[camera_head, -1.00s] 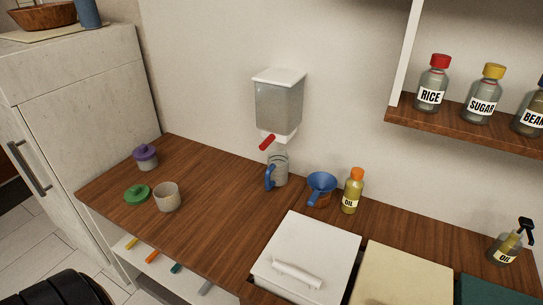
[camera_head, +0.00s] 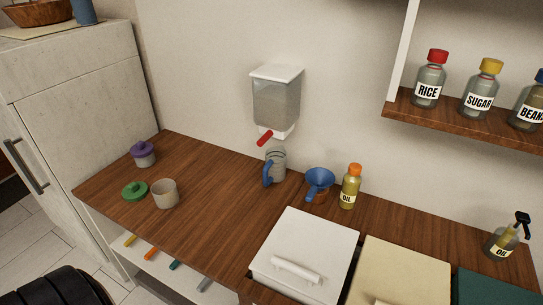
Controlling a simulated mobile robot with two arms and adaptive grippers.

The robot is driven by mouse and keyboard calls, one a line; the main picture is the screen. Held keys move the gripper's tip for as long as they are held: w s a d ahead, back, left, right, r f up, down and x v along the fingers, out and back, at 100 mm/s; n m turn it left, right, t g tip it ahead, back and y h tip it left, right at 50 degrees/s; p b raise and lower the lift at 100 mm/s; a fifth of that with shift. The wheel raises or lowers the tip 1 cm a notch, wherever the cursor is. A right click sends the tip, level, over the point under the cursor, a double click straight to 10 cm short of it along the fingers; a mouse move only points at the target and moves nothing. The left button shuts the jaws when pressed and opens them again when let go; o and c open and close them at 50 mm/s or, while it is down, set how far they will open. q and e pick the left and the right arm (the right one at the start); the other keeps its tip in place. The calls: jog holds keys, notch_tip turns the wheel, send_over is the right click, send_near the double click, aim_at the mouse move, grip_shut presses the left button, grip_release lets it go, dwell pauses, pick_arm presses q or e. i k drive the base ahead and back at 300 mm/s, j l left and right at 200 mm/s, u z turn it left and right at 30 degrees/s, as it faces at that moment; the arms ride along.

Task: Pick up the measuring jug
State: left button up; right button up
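The measuring jug (camera_head: 278,165) is clear with a blue handle on its left side. It stands upright on the wooden counter (camera_head: 215,215), below the wall dispenser (camera_head: 276,100) with its red lever. Neither of my grippers shows in the head view. A dark, ribbed, rounded part sits at the bottom left corner, and no fingers can be made out on it.
A blue funnel (camera_head: 320,181) and an oil bottle (camera_head: 350,187) stand right of the jug. A white lidded box (camera_head: 303,250) is in front. A beige cup (camera_head: 165,194), green lid (camera_head: 135,191) and purple-lidded jar (camera_head: 143,154) are left. Counter between cup and jug is clear.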

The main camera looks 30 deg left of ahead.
aim_at(274, 169)
jog(key=u, duration=1.9)
jog(key=j+z, duration=0.1)
jog(key=z, duration=0.6)
jog(key=i+j+z, duration=0.2)
jog(key=j+z, duration=0.15)
jog(key=j, duration=0.2)
jog(key=i+j+z, duration=0.1)
jog(key=j+z, duration=0.25)
jog(key=j, duration=0.2)
jog(key=j+z, duration=0.4)
jog(key=j, duration=0.2)
